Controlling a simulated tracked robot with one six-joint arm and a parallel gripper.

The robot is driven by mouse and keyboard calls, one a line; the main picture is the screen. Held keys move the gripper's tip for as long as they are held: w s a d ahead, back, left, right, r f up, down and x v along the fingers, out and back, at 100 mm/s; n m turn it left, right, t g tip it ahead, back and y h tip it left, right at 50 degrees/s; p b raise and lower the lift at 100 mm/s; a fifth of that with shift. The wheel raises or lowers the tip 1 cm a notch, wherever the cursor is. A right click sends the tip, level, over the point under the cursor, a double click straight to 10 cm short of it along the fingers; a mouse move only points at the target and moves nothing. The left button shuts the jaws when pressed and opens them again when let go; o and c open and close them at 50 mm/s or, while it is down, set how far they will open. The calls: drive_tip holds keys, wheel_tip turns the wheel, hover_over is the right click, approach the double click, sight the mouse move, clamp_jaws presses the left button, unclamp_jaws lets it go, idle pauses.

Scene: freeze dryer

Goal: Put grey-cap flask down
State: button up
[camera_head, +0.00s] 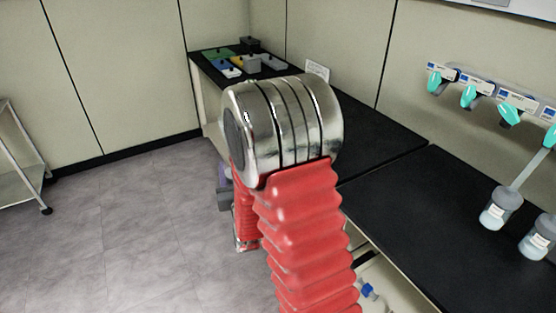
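My arm fills the middle of the view and I cannot make out my gripper's fingers, so I cannot see what they hold. A small grey-purple part (224,193) shows left of my arm; I cannot tell whether it belongs to my wrist or to something held. Two flasks with pale, greyish tops and white labels, a left one (498,211) and a right one (538,239), are at the right bench, below the freeze dryer's valves. I cannot tell whether either one is the grey-cap flask.
The black bench (400,225) runs along the right wall, mostly bare near my arm. Coloured boxes or racks (251,65) stand at its far end. Teal-handled valves (468,96) line the right wall. A cart (22,170) stands at the left; the floor between is clear.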

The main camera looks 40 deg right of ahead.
drive_tip(key=w+a+f+n+t+y, duration=0.1)
drive_tip(key=a+n+y, duration=0.3)
drive_tip(key=a, duration=1.1)
drive_tip(key=shift+w+a+f+y, duration=0.2)
drive_tip(key=shift+f+y, duration=0.05)
drive_tip(key=shift+y, duration=0.85)
drive_tip(key=shift+s, duration=0.1)
